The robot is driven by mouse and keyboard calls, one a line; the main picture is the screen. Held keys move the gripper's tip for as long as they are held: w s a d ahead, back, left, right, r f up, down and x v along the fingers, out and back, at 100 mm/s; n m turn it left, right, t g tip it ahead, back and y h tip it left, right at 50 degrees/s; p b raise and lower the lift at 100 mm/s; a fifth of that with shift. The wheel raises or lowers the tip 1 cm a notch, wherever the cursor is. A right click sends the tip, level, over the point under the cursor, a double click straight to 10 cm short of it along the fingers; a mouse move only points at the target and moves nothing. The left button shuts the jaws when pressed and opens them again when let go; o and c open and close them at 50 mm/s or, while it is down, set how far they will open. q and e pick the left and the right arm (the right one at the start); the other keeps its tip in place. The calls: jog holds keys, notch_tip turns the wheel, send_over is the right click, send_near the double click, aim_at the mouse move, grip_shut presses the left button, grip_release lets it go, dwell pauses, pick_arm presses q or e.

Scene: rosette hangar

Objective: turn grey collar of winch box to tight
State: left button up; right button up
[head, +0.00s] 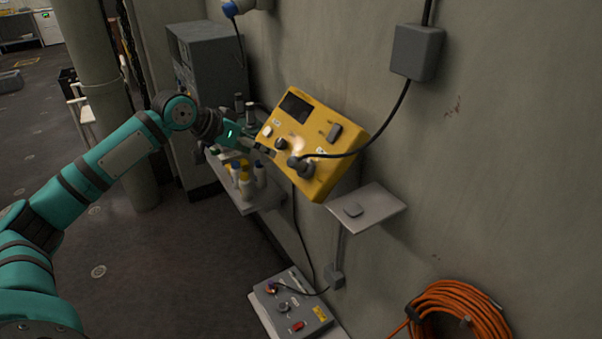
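A yellow box (322,132) with a dark screen, knobs and a switch is mounted tilted on the wall; its labels are too small to read, so I cannot confirm it is the winch box. A dark grey collar (305,167) sits at its lower edge, where a black cable joins it. My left gripper (264,146) is at the left side of the yellow box, short of the collar. Its fingers are small and dark here, so I cannot tell how far apart they are. My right gripper is out of view.
A lower grey box (293,303) with knobs and a red switch sits below. A small shelf (372,211) juts from the wall at right. Bottles (246,182) stand on a shelf under my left gripper. An orange hose coil (455,312) hangs lower right.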

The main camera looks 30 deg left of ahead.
pick_arm(q)
jog(key=m+g, duration=0.1)
jog(key=m, duration=0.1)
send_near(300, 168)
jog(key=s+a+r, duration=0.3)
jog(key=a+r, duration=0.1)
jog(key=shift+h, duration=0.4)
jog(key=p+x, duration=0.3)
jog(key=x, duration=1.4)
jog(key=shift+w+f, duration=0.15)
jog(key=shift+f, duration=0.1)
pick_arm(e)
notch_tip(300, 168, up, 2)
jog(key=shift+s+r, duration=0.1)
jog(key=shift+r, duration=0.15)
pick_arm(q)
jog(key=shift+c, duration=0.4)
jog(key=c, duration=1.1)
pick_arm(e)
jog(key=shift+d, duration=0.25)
